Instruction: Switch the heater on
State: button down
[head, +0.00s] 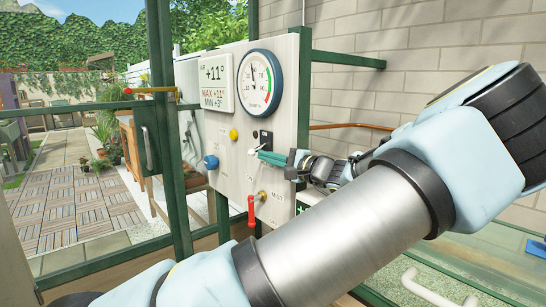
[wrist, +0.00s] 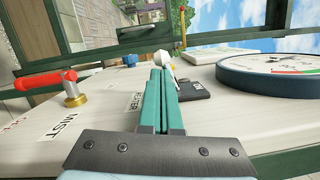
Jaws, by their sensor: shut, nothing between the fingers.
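The pale control panel (head: 230,133) stands upright in front of me. The heater switch has a black plate (head: 265,138), also in the wrist view (wrist: 193,90), and a small white lever (head: 254,149) that shows in the wrist view (wrist: 163,58).
Close by on the panel are a red mist valve handle (head: 251,211), a blue knob (head: 211,162), a yellow knob (head: 233,134), a round gauge (head: 260,83) and a temperature display (head: 216,82). A green post (head: 165,130) stands left; a brick wall is behind.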

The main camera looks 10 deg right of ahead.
jog(key=shift+s+a+r+m+t+p, duration=0.1)
jog(key=shift+r+m+t+p, duration=0.1)
jog(key=shift+m+p, duration=0.5)
jog(key=shift+a+r+m+t+p, duration=0.1)
jog(key=shift+r+m+t+p, duration=0.1)
jog(key=shift+m+p, duration=0.45)
jog(key=shift+r+m, duration=0.1)
jog(key=shift+m, duration=0.55)
jog(key=shift+a+r+m+p, duration=0.1)
jog(key=shift+m+p, duration=0.2)
jog(key=shift+p, duration=0.2)
jog(key=shift+s+a+r+m+t+p, duration=0.1)
jog(key=shift+r+m+t+p, duration=0.1)
jog(key=shift+m+p, duration=0.4)
jog(key=shift+r+m+t+p, duration=0.2)
jog(key=shift+m+p, duration=0.2)
jog(key=shift+m, duration=0.4)
dwell(1.1)
jog(key=shift+f, duration=0.1)
